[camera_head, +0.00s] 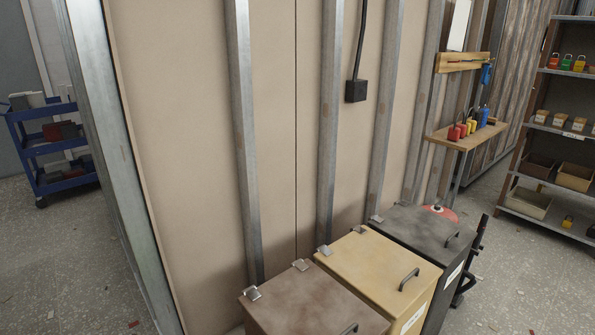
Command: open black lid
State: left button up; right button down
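The black lid (418,233) is shut flat on a dark bin (438,308) at the right end of a row of three bins by the wall. A handle (452,239) sits near its front right edge. Silver hinges sit along its back left side. Neither of my grippers is in view.
A yellow-lidded bin (372,262) and a brown-lidded bin (300,303) stand left of the black one, both shut. A dark hand truck (470,262) stands just right of it. A wooden shelf (466,134) is behind. Floor at right is mostly clear; a rack (560,130) stands beyond.

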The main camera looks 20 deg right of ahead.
aim_at(438, 239)
jog(key=z, duration=1.4)
